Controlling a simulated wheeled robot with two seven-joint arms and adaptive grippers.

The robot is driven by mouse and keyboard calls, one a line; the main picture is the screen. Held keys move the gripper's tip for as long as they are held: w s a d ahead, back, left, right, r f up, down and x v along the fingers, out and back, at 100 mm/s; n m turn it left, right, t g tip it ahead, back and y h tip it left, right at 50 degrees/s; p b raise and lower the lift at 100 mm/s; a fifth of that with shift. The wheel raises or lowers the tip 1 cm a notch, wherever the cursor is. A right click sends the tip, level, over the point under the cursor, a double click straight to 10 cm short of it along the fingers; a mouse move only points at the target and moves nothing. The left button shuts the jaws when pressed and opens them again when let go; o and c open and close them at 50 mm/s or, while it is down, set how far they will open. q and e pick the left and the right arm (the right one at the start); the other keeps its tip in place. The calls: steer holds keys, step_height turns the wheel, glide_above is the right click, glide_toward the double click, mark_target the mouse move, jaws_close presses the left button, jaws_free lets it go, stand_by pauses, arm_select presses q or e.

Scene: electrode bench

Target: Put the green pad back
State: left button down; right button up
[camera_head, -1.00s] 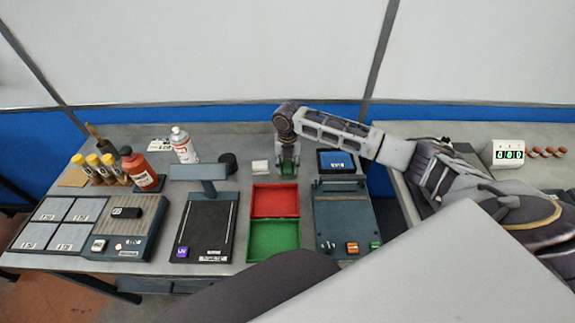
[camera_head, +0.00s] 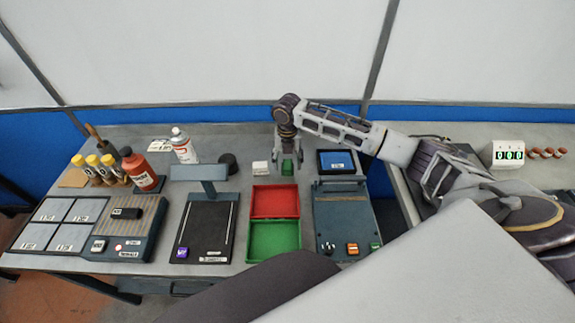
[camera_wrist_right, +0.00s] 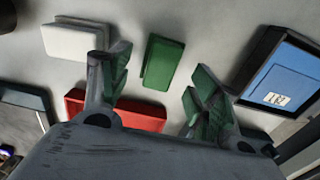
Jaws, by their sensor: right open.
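The green pad (camera_head: 288,168) lies on the bench behind the red tray; it also shows in the right wrist view (camera_wrist_right: 162,62) as a green block lying flat, apart from both fingers. My right gripper (camera_head: 288,161) is open and empty above it. In the right wrist view its two fingers (camera_wrist_right: 160,88) stand on either side of the pad's near end, with a gap on each side. My left gripper is not in view.
A white block (camera_head: 261,167) lies left of the pad. A tablet screen (camera_head: 338,161) stands to its right. The red tray (camera_head: 274,187) and green tray (camera_head: 251,257) lie in front. A black stand (camera_head: 203,228) is further left, with bottles (camera_head: 183,146) behind.

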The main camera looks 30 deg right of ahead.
mark_target(287, 165)
step_height(287, 165, up, 10)
steer(key=shift+f, duration=0.25)
